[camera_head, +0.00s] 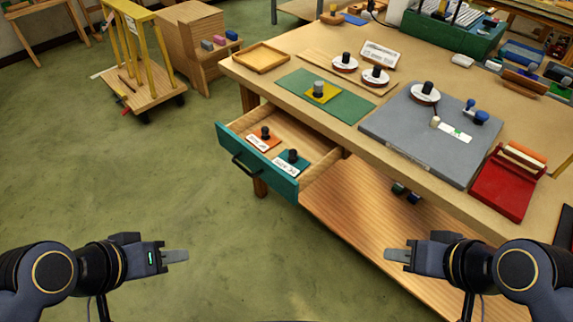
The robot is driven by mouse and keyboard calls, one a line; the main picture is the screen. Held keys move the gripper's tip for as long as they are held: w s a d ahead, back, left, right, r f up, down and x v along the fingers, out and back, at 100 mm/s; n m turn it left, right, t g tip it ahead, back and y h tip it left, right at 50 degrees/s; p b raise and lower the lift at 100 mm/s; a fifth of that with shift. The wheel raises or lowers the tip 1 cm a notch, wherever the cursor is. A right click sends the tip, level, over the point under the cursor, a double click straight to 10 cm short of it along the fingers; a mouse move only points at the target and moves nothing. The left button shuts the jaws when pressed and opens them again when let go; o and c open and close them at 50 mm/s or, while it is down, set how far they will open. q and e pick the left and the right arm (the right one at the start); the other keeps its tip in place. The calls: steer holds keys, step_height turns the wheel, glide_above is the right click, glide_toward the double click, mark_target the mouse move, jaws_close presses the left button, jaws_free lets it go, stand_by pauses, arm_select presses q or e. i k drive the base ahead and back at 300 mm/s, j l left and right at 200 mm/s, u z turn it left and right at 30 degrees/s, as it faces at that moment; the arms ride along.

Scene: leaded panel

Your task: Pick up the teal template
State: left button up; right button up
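The teal template (281,168) lies in the open drawer (309,177) of the workbench, toward the drawer's front right. It has a dark upright knob and a white label strip. An orange template (253,140) with a dark knob and white label lies beside it, behind and to the left. My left gripper (176,256) is over the floor at the lower left, well away from the drawer. My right gripper (397,255) is at the lower right, in front of the bench. Both are apart from the templates. Each shows only a side-on finger, so its opening is hidden.
The bench top holds a green mat (355,108) with a yellow template (331,96), a wooden tray (262,57), a grey board (400,135) and a red box (503,190). A lower shelf (345,230) extends below.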

mark_target(289, 160)
steer(key=z, duration=2.15)
steer(key=u, duration=2.1)
steer(key=i+j+z, duration=0.35)
steer(key=j, duration=0.3)
steer(key=i+j+z, duration=0.4)
steer(key=j, duration=0.35)
steer(key=i+j+z, duration=0.15)
steer(key=j, duration=0.25)
